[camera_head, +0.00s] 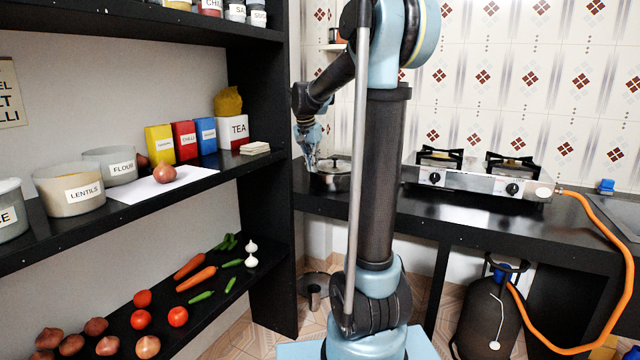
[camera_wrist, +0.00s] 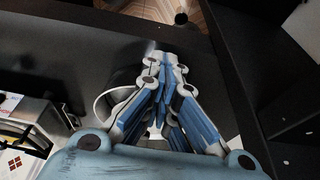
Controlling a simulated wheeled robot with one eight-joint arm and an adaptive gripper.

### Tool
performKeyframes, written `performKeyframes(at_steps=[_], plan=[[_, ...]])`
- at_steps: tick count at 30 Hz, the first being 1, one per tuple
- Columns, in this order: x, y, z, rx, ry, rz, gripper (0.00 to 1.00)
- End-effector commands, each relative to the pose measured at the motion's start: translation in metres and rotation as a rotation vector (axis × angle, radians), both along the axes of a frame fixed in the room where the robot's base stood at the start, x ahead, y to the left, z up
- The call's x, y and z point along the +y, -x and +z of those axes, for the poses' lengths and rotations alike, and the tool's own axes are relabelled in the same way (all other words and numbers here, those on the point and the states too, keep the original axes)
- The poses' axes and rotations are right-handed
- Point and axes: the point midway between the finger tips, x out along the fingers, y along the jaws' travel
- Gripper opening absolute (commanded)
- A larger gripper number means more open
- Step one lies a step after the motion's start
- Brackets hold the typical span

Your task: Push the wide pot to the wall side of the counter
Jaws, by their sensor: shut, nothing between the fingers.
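The wide pot (camera_head: 338,181) is a dark, low metal pot with what looks like a lid, upright on the black counter in the corner beside the shelf unit. My column may hide its right edge in the head view. In the wrist view part of a dark round body with a pale rim (camera_wrist: 103,103), likely the pot, shows behind my fingers. My gripper (camera_head: 310,167) is shut and empty, pointing down at the left end of the pot; in the wrist view its tips (camera_wrist: 166,58) meet. I cannot tell whether it touches the pot.
The black counter (camera_head: 430,205) runs along the tiled wall. A two-burner stove (camera_head: 480,180) stands right of my column, with an orange hose to a gas cylinder (camera_head: 490,315) below. The black shelf unit (camera_head: 262,85) stands close on the gripper's left.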

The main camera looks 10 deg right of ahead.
Motion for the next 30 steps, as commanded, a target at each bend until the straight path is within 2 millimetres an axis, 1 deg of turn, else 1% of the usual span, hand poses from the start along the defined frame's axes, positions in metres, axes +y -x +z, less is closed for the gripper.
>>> performKeyframes(at_steps=[4,8,21,27,30], plan=[[-0.001,-0.005,-0.008,-0.001,0.000,-0.005,0.00],[-0.004,-0.009,-0.024,-0.001,0.000,-0.004,0.00],[-0.017,-0.026,-0.097,-0.001,0.000,-0.004,0.00],[-0.033,-0.047,-0.096,-0.001,0.000,-0.005,0.00],[-0.037,-0.053,-0.096,-0.001,0.000,-0.004,0.00]])
